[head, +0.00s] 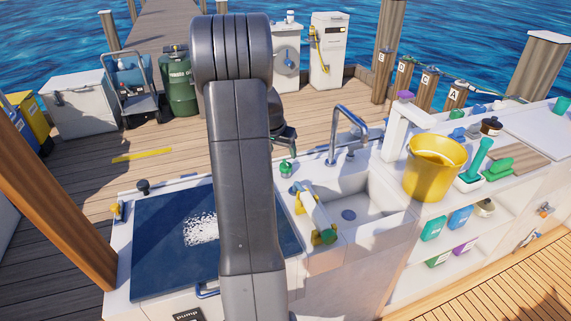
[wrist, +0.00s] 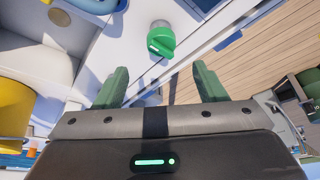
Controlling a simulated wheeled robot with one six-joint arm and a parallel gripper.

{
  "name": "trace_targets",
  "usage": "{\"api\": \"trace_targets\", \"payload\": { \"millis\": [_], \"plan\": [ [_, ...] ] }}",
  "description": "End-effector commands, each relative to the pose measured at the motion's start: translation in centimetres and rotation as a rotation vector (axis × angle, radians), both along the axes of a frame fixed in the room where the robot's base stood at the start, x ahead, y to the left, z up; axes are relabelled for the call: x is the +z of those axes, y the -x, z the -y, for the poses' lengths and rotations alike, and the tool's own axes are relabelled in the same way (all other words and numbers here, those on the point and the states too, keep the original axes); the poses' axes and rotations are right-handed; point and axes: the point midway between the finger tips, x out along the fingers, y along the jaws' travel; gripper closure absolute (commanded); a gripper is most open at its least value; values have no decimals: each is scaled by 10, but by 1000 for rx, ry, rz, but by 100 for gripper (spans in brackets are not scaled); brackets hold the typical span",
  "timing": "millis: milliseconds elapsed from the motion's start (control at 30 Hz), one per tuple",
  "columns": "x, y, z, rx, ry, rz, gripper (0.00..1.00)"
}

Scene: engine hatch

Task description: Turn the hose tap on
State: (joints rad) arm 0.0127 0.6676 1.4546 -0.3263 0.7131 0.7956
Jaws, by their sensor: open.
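A green knob with a pale mark, which looks like the hose tap, stands on the white counter beside the sink. In the head view the tap (head: 286,169) shows just right of my arm. In the wrist view the tap (wrist: 161,40) lies beyond the fingertips, roughly centred between them. My gripper (wrist: 157,80) is open, with its two green fingers apart and nothing between them. In the head view my gripper (head: 285,142) is partly hidden behind my arm and shows just above the tap. The fingers do not appear to touch the tap.
A sink (head: 350,205) with a tall faucet (head: 348,125) is right of the tap. A yellow bucket (head: 434,168) stands further right on the counter. A dark blue hatch lid (head: 165,245) lies to the left.

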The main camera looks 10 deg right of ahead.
Motion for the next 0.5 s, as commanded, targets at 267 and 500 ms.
{"api": "trace_targets", "payload": {
  "millis": [267,500],
  "plan": [
    [-51,-17,12,-1,0,-3,35],
    [-77,-26,18,1,1,-1,35]
  ]
}}
